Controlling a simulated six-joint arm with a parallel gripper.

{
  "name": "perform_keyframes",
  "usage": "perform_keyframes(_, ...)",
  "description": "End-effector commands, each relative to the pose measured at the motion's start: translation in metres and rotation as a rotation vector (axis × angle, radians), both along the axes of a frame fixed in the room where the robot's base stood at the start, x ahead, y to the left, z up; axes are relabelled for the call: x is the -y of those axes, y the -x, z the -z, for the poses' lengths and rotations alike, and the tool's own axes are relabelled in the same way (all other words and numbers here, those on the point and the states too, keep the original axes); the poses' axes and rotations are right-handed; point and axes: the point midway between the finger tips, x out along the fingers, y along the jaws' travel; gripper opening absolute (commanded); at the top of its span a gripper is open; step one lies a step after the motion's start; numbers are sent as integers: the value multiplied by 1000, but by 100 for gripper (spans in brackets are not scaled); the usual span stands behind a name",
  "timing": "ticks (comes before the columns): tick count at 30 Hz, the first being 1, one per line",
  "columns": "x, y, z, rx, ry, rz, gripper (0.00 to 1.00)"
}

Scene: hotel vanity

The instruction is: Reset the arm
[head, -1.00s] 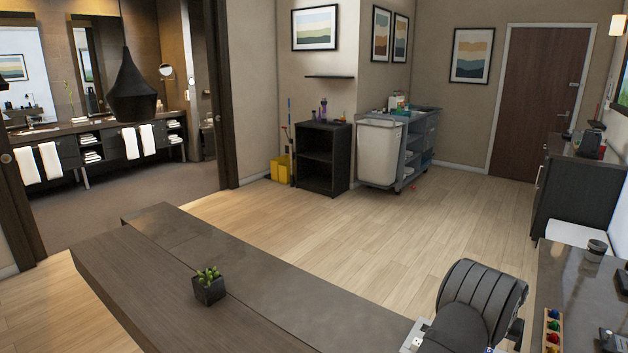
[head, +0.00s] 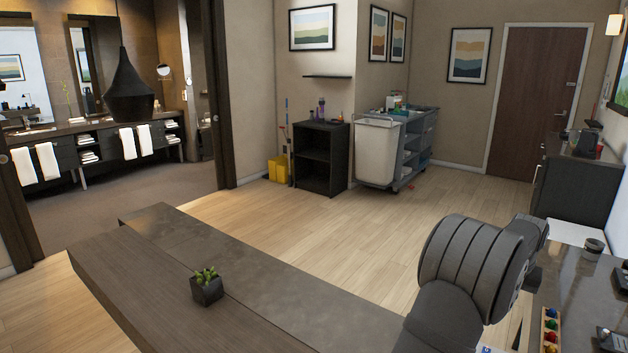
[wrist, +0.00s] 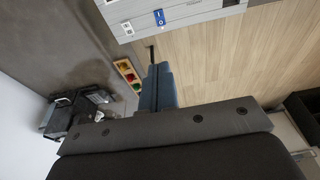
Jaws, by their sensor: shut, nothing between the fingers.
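My gripper (wrist: 160,78) shows in the wrist view as a pair of blue-grey fingers pressed together, with nothing between them. It is over the space beside the dark counter, with wooden floor seen beyond to the right. In the head view my dark grey arm (head: 462,265) is raised at the lower right, beside the right-hand counter. The gripper itself cannot be made out in the head view.
A wooden tray of coloured capsules (head: 550,332) lies on the right counter (head: 575,290), near a dark cup (head: 594,247). A small potted plant (head: 207,288) stands on the long desk (head: 135,290). A housekeeping cart (head: 378,152) stands farther back. The middle floor is clear.

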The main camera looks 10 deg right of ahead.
Motion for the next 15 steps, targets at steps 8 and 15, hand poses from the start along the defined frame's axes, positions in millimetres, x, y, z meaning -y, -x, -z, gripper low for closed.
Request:
perform_keyframes(8, -14, 13, -44, 16, 16, 0, 0)
perform_keyframes(15, -20, 19, -61, 22, 22, -1, 0)
